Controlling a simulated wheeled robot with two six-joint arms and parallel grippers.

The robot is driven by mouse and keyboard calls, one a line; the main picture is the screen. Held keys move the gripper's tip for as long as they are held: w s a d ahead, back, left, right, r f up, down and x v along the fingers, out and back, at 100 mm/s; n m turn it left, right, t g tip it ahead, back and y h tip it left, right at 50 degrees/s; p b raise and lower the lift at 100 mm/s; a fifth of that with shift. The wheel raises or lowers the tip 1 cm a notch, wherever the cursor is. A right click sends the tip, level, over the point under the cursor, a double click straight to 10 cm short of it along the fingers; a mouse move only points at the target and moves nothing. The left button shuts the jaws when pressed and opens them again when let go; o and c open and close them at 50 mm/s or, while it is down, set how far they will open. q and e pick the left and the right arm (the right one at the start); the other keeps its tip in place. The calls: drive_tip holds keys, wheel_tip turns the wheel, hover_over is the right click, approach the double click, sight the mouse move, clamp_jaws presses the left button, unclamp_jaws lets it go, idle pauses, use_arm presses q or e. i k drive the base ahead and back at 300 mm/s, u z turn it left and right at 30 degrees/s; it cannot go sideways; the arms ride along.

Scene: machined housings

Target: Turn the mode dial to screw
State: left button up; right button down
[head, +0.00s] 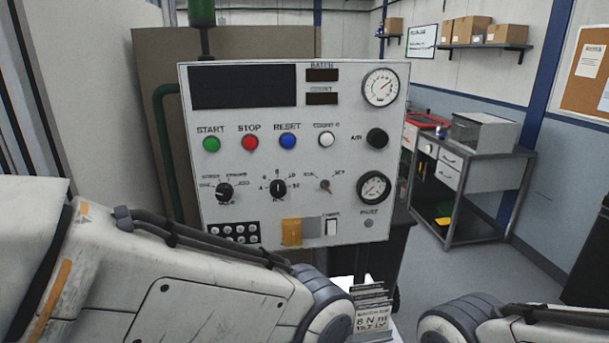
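A light grey control panel (350,110) stands upright ahead of me. A black dial (224,192) sits at its lower left with small words around it; one at the upper left seems to read SCREW. I take this for the mode dial; its own caption is too small to read. Its pointer direction is not clear. A similar black dial (278,188) with short marks sits just right of it. My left arm crosses the lower left below the panel, and part of my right arm shows at the lower right. Neither gripper is in view, and nothing touches the dials.
Green (211,144), red (249,142), blue (287,141) and white (326,139) buttons sit above the dials. A small key-like switch (325,184) is to their right. Below are a dark socket block (234,232) and a yellow plate (291,232). A grey workbench (475,165) stands at right.

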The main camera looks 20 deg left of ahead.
sight(223, 192)
drive_tip(key=k, duration=1)
drive_tip(key=u, duration=1.75)
drive_tip(key=i, duration=1.05)
drive_tip(key=z, duration=1.55)
